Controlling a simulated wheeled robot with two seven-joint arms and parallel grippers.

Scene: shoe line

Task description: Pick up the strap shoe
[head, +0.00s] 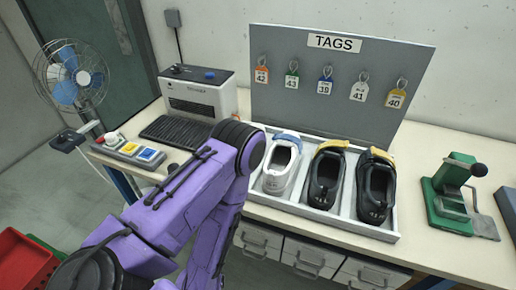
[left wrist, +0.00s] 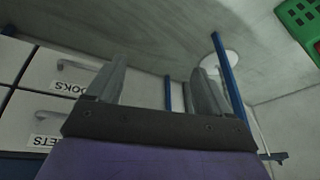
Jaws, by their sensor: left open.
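Three shoes stand side by side in a pale divided tray (head: 345,226) on the bench in the head view. The left one is a white shoe (head: 279,168) with a blue heel part. The middle one is a black shoe (head: 324,178) with a tan-yellow heel part, and the right one is a black shoe (head: 375,190) with a yellow band at its top. I cannot tell for sure which is the strap shoe. My left gripper (left wrist: 162,75) is open and empty in the left wrist view, low beside the drawers. My right gripper is not in view.
A grey tags board (head: 335,80) stands behind the tray. A printer (head: 200,95) and button box (head: 125,150) are at left; a green press (head: 452,195) is at right. Drawers (head: 315,252) are under the bench. A red crate (head: 25,262) and fan (head: 72,75) stand left.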

